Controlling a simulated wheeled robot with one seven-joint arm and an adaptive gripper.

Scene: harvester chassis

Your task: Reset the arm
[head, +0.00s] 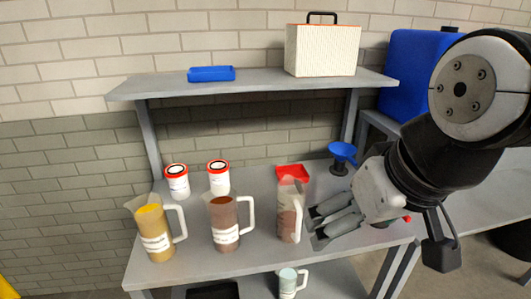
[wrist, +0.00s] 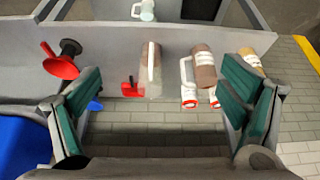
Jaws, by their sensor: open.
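My gripper (head: 314,226) is open at the right end of a row of jugs on the bench. In the wrist view its two green-padded fingers (wrist: 160,88) stand wide apart with nothing held between them. The nearest jug (head: 288,212), with reddish-brown contents and a red piece (head: 293,172) at its top, stands just left of the fingertips. In the wrist view this jug (wrist: 150,68) shows beyond the gap between the fingers. My arm comes in from the right and hides part of the bench.
Two more jugs, brown (head: 224,222) and yellow (head: 153,230), stand left. Two red-lidded tubs (head: 177,182) are behind. A blue funnel (head: 342,151) stands behind my gripper. The shelf (head: 260,83) holds a blue tray (head: 211,74) and a white case (head: 322,50). A blue container (head: 407,65) stands right.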

